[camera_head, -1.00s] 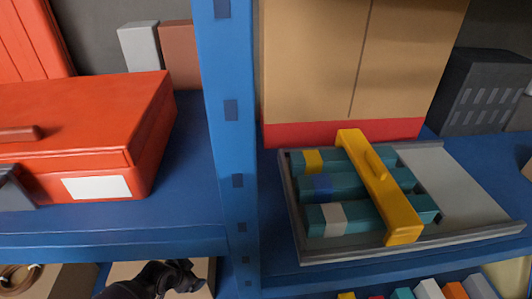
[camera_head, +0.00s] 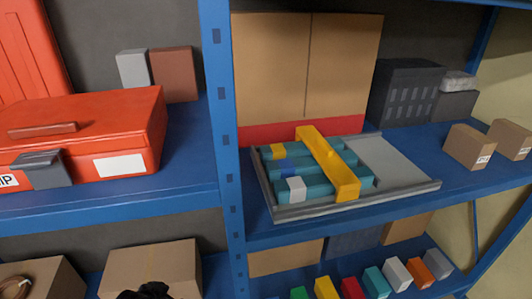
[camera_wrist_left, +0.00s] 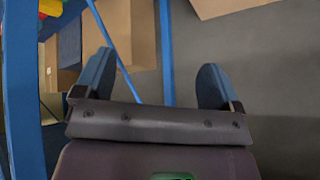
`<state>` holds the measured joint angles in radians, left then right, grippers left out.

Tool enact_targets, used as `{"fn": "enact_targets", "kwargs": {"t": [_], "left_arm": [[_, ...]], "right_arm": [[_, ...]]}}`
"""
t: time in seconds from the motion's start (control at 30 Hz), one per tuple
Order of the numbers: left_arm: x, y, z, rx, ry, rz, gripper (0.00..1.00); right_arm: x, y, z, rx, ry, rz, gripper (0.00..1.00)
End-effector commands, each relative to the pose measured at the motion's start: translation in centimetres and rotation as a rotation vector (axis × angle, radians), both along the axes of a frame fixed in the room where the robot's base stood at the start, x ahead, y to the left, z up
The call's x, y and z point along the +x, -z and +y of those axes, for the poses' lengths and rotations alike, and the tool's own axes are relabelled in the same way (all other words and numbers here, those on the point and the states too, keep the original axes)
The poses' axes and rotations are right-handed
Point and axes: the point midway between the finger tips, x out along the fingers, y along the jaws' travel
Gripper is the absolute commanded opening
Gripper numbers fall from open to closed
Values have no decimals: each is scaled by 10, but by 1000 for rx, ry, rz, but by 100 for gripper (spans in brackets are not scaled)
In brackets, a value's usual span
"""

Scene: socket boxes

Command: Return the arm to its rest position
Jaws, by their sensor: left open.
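My left gripper (camera_wrist_left: 155,78) is open in the left wrist view, its two dark fingers apart with nothing between them. In the head view only a dark part of my left arm (camera_head: 150,291) shows at the bottom edge, in front of a cardboard box. My right arm and gripper are not in view. A grey tray (camera_head: 395,160) on the right shelf holds teal socket boxes (camera_head: 318,185) with coloured end labels. A yellow bar (camera_head: 328,162) lies across them.
A blue upright post (camera_head: 226,130) divides the shelves. A red case (camera_head: 90,125) is on the left shelf and a cardboard box (camera_head: 150,262) below it. Small coloured boxes (camera_head: 375,282) line the lower right shelf. Small cartons (camera_head: 468,146) stand at right.

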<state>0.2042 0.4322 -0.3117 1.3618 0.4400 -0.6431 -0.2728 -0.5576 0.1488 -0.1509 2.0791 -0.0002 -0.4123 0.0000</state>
Motion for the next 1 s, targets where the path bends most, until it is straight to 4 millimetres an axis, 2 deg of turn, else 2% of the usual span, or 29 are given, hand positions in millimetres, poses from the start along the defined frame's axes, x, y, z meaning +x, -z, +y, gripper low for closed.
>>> {"fn": "enact_targets", "kwargs": {"t": [0.03, 0.13, 0.23, 0.37, 0.57, 0.73, 0.87, 1.0], "left_arm": [[12, -19, -7, -9, 0, -58, 89], [25, -45, -19, -31, -6, -141, 89], [25, -67, -31, -59, -19, -216, 89], [10, -90, -44, -102, -45, -297, 89], [-35, -121, -53, -163, -109, -397, 89], [-87, -142, -49, -190, -185, -449, 89], [-131, -150, -41, -186, -246, -453, 89], [-176, -146, -31, -174, -310, -412, 89]], "right_arm": [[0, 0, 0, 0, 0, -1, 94], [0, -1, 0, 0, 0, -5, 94], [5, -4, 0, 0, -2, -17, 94], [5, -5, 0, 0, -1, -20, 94], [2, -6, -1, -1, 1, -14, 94], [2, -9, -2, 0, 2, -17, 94], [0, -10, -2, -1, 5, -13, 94], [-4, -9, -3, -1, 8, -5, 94]]}}
